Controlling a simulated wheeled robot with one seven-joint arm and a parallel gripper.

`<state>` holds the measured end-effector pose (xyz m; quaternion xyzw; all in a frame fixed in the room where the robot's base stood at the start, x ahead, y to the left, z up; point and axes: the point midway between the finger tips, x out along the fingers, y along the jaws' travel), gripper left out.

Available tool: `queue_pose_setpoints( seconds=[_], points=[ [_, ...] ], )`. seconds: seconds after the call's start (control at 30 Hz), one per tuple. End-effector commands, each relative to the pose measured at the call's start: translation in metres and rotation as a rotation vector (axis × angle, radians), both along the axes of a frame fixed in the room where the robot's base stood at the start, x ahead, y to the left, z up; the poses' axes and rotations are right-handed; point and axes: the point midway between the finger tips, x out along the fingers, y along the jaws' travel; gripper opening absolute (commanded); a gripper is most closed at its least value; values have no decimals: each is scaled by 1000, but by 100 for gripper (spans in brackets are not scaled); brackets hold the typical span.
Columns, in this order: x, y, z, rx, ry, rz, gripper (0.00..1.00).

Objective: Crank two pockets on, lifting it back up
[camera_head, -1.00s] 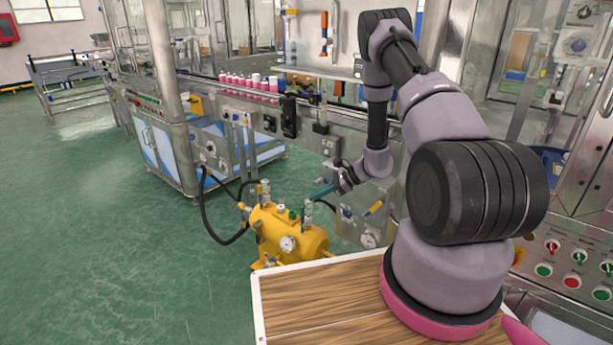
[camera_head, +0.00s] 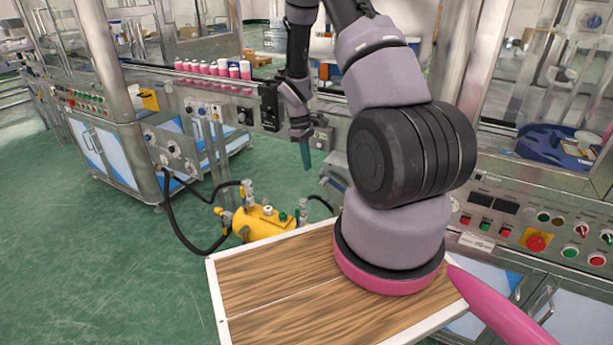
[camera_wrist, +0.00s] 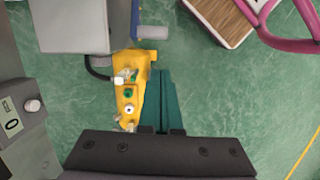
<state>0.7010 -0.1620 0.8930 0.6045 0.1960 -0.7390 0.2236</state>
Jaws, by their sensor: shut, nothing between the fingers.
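My gripper (camera_head: 306,156) hangs with its teal fingers pointing down, in front of the machine line, above the green floor. In the wrist view the fingers (camera_wrist: 166,102) are together and hold nothing. Pink bottles with white caps (camera_head: 213,68) stand in a row on the line's conveyor, left of and behind my gripper. I cannot make out a crank or its pockets for certain in either view. My arm hides part of the line behind it.
A yellow compressor tank (camera_head: 263,221) with black hoses stands on the floor below my gripper; it also shows in the wrist view (camera_wrist: 129,92). A control panel with red and green buttons (camera_head: 537,242) is at right. Open green floor (camera_head: 100,240) lies at left.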

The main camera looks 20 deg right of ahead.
Motion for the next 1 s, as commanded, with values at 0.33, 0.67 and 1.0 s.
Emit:
queue_pose_setpoints(
  seconds=[0.33,0.67,1.0],
  points=[
    [1,-6,-21,-13,-13,64,0],
    [-9,-13,-86,-12,-12,61,0],
    [-27,-28,-69,-13,-16,57,0]
  ],
)
